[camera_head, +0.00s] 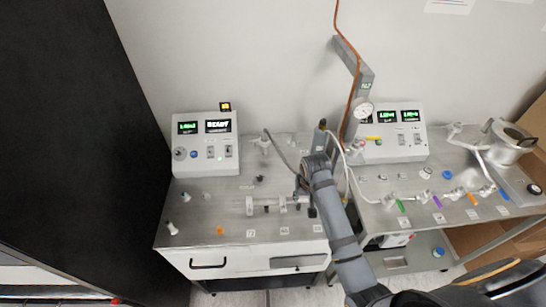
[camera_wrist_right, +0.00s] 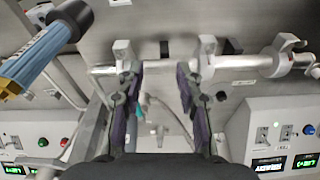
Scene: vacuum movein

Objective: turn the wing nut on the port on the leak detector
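The box with the READY display (camera_head: 206,143), probably the leak detector, stands at the back of the left bench. A metal fitting (camera_head: 265,143) with a dark hose, possibly its port, stands to the box's right. I cannot make out a wing nut on it. My right gripper (camera_head: 303,188) is low over the bench's right part, right of and nearer than this fitting. In the right wrist view the gripper (camera_wrist_right: 158,75) is open, with nothing held. A pale fitting (camera_wrist_right: 150,118) shows between the fingers, farther off. My left gripper is not in view.
A horizontal metal tube with clamps (camera_wrist_right: 235,62) runs across the wrist view close to the fingertips; it lies on the left bench (camera_head: 210,185). A blue-grey cylinder (camera_wrist_right: 35,60) is at the wrist view's left. The right bench holds another display box (camera_head: 395,140) and several valves.

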